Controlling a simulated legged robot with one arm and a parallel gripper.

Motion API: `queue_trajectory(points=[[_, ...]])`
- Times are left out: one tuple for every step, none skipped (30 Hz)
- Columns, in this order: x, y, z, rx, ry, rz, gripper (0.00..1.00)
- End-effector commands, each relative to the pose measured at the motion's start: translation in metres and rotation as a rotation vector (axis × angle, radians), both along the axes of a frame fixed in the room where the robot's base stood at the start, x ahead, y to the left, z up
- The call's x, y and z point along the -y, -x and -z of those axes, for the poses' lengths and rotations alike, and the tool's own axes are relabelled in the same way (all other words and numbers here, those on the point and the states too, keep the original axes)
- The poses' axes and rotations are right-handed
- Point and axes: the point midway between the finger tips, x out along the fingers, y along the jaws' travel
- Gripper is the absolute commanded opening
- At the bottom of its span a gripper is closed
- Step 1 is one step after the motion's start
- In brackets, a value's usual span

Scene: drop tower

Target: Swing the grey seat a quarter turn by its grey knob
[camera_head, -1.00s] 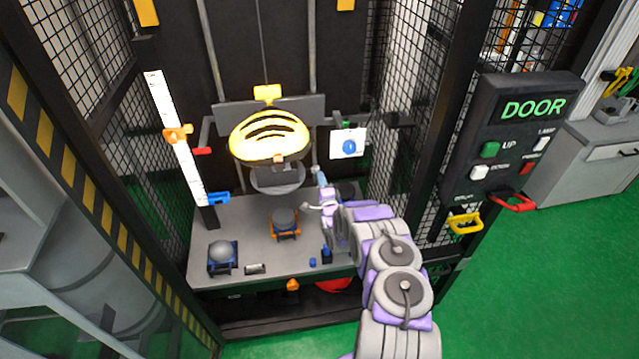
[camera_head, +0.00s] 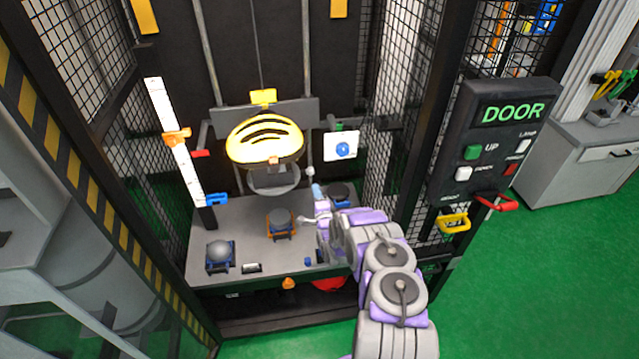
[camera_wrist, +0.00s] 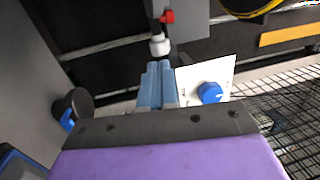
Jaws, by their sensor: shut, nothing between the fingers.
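The grey seat (camera_head: 273,182) is a ring-like grey holder under the yellow helmet (camera_head: 265,140). Its pale grey knob (camera_head: 310,171) stands at its right side. My gripper (camera_head: 317,190) is just below and right of the knob, with its blue fingers shut and empty. In the wrist view, the shut fingers (camera_wrist: 160,68) point toward the pale knob (camera_wrist: 158,43), which sits just past their tips. A small gap appears between them, though contact is hard to judge. A grey block (camera_wrist: 190,30) beside the knob looks like part of the seat.
A white card with a blue knob (camera_head: 342,149) is right of the helmet. Several round-topped stands, one orange-based (camera_head: 281,222), one blue-based (camera_head: 220,257), one dark (camera_head: 340,190), occupy the grey table (camera_head: 235,222). Mesh walls (camera_head: 395,110) enclose the sides. The DOOR panel (camera_head: 490,145) is at right.

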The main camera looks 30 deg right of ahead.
Motion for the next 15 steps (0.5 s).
queue_trajectory(points=[[-0.001, 0.009, 0.001, -0.004, 0.000, 0.002, 0.00], [-0.003, 0.013, 0.002, -0.004, 0.000, 0.002, 0.00], [-0.005, 0.019, 0.004, -0.006, 0.000, 0.002, 0.00], [-0.007, 0.024, 0.006, -0.008, 0.000, 0.002, 0.00], [-0.008, 0.029, 0.006, -0.007, 0.001, 0.002, 0.00], [-0.010, 0.036, 0.006, -0.005, 0.001, 0.003, 0.00], [-0.011, 0.042, 0.007, -0.004, 0.000, 0.003, 0.00], [-0.013, 0.048, 0.009, -0.007, -0.001, 0.004, 0.00], [-0.014, 0.054, 0.010, -0.007, -0.001, 0.004, 0.00], [-0.015, 0.059, 0.010, -0.004, 0.000, 0.004, 0.00], [-0.016, 0.062, 0.010, -0.002, 0.000, 0.004, 0.00], [-0.017, 0.067, 0.011, -0.003, 0.000, 0.004, 0.00], [-0.017, 0.071, 0.013, -0.005, -0.001, 0.004, 0.00], [-0.018, 0.074, 0.014, -0.006, -0.001, 0.005, 0.00], [-0.019, 0.078, 0.015, -0.006, -0.001, 0.005, 0.00]])
